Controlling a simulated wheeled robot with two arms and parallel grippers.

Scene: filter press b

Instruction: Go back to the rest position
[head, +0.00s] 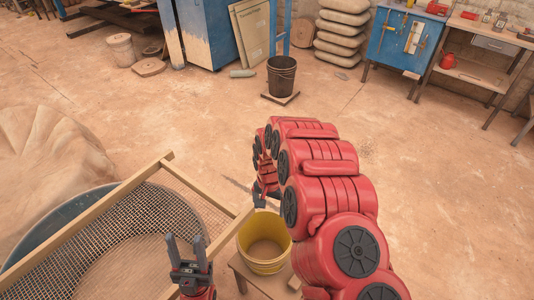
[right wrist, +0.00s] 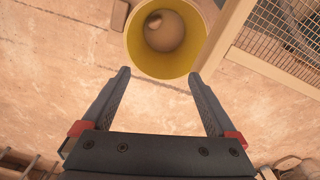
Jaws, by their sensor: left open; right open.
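My left gripper (head: 187,250) is low in the head view, over the edge of the sieve, with its fingers apart and nothing between them. My right arm curves in from the lower right of the head view. Its gripper (head: 259,200) is partly hidden by the arm, above and behind the yellow bucket. In the right wrist view my right gripper (right wrist: 160,76) is open and empty, with the yellow bucket (right wrist: 136,55) beyond its fingertips. The yellow bucket (head: 245,262) stands on a small wooden stool (head: 239,271). Tan material shows inside it.
A wood-framed mesh sieve (head: 160,196) lies over a large round tub (head: 62,212) at the left. A covered tan heap (head: 45,150) is behind it. A black bucket (head: 281,76), a blue cabinet (head: 203,35) and workbenches (head: 478,68) stand farther back. The middle floor is clear.

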